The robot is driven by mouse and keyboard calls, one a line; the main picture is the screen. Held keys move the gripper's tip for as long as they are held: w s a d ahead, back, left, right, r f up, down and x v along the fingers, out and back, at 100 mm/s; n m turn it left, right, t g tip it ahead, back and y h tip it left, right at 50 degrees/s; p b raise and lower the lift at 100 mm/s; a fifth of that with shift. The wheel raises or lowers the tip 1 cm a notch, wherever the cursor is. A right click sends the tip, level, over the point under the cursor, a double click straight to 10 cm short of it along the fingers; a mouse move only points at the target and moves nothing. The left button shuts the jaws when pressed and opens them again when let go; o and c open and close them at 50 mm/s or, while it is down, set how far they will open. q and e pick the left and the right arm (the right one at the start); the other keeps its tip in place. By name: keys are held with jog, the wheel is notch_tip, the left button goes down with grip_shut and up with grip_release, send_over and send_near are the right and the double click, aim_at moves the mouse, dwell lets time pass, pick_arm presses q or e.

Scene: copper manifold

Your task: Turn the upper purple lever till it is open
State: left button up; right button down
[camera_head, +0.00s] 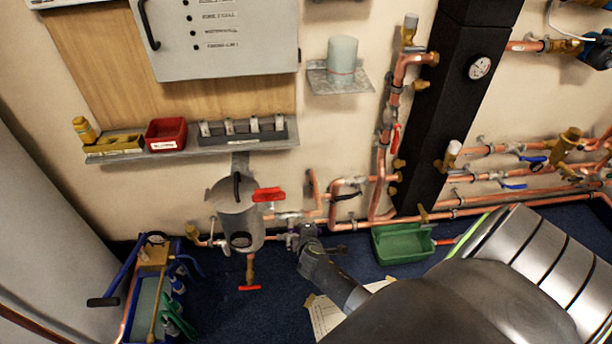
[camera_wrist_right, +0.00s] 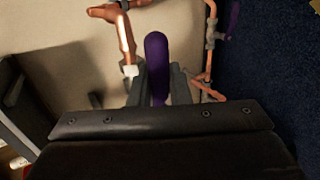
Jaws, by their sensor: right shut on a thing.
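A purple lever (camera_wrist_right: 157,55) stands between the two fingers of my right gripper (camera_wrist_right: 158,84) in the right wrist view. The fingers are shut on it. A second purple piece (camera_wrist_right: 234,18), perhaps another lever, shows at the upper right of that view, apart from the gripper. In the head view my right gripper (camera_head: 298,238) reaches the copper pipes low on the wall, just right of the grey cylindrical vessel (camera_head: 239,222). The lever is too small and covered to make out there. My left gripper is out of view.
Red-handled valves (camera_head: 268,195) sit close to the vessel. Copper pipes (camera_head: 350,225) run along the wall. A green bin (camera_head: 403,244) stands on the blue floor to the right, and a blue-framed caddy (camera_head: 150,285) with bottles stands to the left.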

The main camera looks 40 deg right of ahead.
jog(key=c, duration=1.5)
grip_release()
jog(key=shift+o, duration=0.5)
jog(key=shift+r, duration=0.1)
jog(key=p+v, duration=0.4)
jog(key=v, duration=1.3)
jog(key=shift+s, duration=0.2)
